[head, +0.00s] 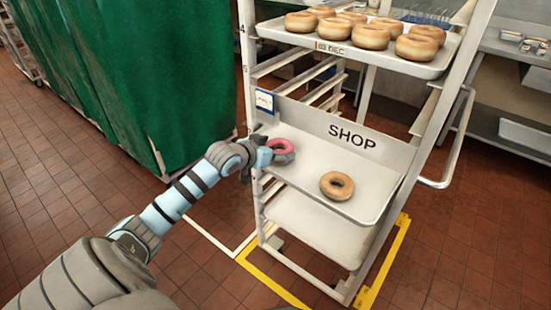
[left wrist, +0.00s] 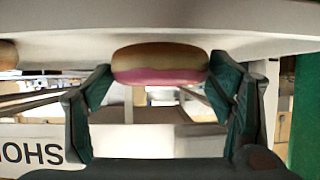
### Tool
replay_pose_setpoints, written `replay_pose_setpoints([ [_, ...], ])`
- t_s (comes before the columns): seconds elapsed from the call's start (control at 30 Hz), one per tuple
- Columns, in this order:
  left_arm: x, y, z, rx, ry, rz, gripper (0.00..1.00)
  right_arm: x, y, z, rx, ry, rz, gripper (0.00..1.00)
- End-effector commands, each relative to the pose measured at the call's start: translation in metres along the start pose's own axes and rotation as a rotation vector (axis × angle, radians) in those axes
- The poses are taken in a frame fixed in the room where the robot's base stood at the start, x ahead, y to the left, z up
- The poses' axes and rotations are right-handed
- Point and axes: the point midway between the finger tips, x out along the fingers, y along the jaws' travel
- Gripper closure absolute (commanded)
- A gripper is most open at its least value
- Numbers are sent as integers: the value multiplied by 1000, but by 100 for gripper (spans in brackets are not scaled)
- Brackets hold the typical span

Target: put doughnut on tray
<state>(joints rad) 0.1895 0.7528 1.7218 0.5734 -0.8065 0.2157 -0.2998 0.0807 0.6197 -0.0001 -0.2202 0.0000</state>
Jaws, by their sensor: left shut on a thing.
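A pink-glazed doughnut (head: 281,150) is at the left edge of the white tray marked SHOP (head: 310,158). My left gripper (head: 263,153) is shut on this doughnut from the left side. The left wrist view looks upside down; there the doughnut (left wrist: 160,62) sits between the two green-padded fingers, glaze side lower in the picture. Its plain underside is very close to the tray surface (left wrist: 270,45); I cannot tell whether it touches. A plain brown ring doughnut (head: 337,185) lies on the tray, right of the pink one. My right gripper is not in view.
Rack posts (head: 247,70) flank the shelves. A green curtain (head: 160,70) hangs at left.

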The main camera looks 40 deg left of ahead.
Motion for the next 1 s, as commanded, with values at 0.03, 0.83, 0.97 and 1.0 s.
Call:
replay_pose_setpoints([
  [0.03, 6, 0, 12, -2, -2, 0, 53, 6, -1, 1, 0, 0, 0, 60],
  [0.83, 6, 0, 14, 1, 1, -1, 5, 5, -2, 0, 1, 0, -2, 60],
  [0.97, -6, -2, 13, 4, 0, -4, 5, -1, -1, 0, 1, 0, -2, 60],
  [1.0, -14, -2, 13, 6, -1, -5, 5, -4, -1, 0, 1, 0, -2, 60],
])
